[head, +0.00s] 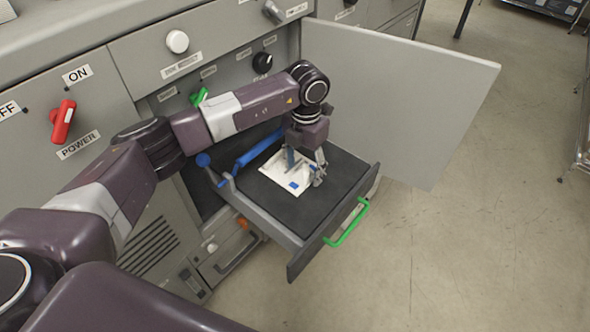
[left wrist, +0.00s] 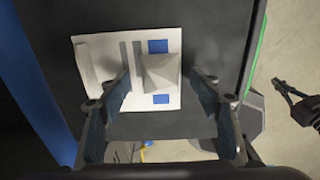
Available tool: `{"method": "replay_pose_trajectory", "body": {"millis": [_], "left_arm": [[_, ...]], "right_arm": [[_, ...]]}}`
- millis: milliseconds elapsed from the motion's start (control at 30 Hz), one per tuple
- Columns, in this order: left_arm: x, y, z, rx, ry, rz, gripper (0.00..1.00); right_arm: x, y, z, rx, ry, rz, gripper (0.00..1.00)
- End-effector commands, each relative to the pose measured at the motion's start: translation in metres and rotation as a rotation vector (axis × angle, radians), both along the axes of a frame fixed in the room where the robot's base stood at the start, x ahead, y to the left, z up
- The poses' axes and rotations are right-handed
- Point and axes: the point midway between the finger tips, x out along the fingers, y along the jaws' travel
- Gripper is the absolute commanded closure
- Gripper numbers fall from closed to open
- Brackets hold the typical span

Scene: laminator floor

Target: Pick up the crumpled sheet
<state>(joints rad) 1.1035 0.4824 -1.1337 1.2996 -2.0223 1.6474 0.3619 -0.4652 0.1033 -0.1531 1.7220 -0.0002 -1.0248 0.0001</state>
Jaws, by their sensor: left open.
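The crumpled sheet (head: 272,178) is white with blue patches and grey stripes. It lies on the dark bottom of the open drawer. In the left wrist view the sheet (left wrist: 158,70) has a raised, peaked fold near its middle. My left gripper (head: 305,168) points down over the drawer at the sheet, its fingers partly covering it in the head view. In the left wrist view my left gripper (left wrist: 161,86) is open, one finger on each side of the raised fold, with nothing held. Whether the fingertips touch the sheet is unclear. My right gripper does not show in the head view.
The drawer has a green handle (head: 346,224) at its front and a blue bar (head: 256,150) at its back. A grey open door panel (head: 420,100) stands behind it. A dark jointed shape, perhaps my right gripper, shows at the left wrist view's right edge. Floor is clear at right.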

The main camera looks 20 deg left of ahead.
Motion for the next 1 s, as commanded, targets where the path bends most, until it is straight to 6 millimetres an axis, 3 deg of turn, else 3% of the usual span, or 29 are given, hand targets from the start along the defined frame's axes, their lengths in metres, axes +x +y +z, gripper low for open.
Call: {"method": "replay_pose_trajectory", "body": {"millis": [233,600,1000], "left_arm": [[0.0003,-0.0003,-0.0048,-0.001,-0.002,-0.001,0.42],[0.0003,-0.0004,-0.0046,-0.002,-0.002,-0.001,0.8],[0.0008,-0.0005,0.0031,-0.001,-0.003,-0.002,0.8]], "right_arm": [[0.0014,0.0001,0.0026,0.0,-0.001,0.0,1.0],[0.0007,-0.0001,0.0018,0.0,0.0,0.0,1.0],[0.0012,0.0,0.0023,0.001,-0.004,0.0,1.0]]}}
